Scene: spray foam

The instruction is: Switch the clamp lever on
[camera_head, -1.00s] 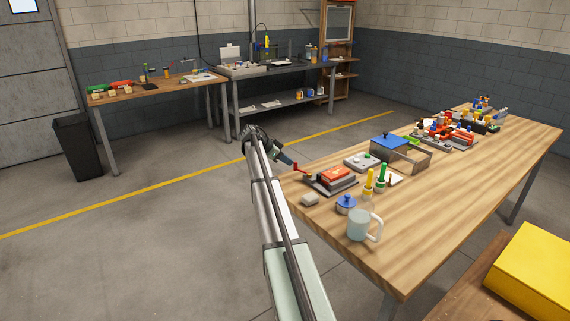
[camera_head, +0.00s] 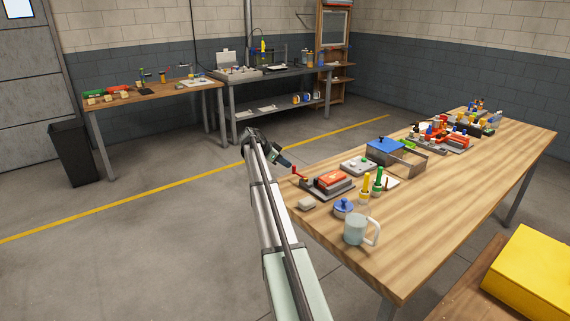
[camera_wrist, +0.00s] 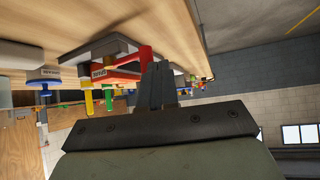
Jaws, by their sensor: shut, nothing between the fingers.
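The clamp (camera_head: 327,183) lies near the left edge of the wooden workbench. It has a dark grey base, an orange-red block on top and a red lever (camera_head: 298,172) standing up at its left end. In the wrist view, which is upside down, the red lever (camera_wrist: 140,54) shows just left of the fingers. My gripper (camera_head: 288,163) is at the bench's left edge, close to the lever. In the wrist view my gripper (camera_wrist: 158,72) is shut with nothing held. I cannot tell whether it touches the lever.
Open floor lies left of the bench.

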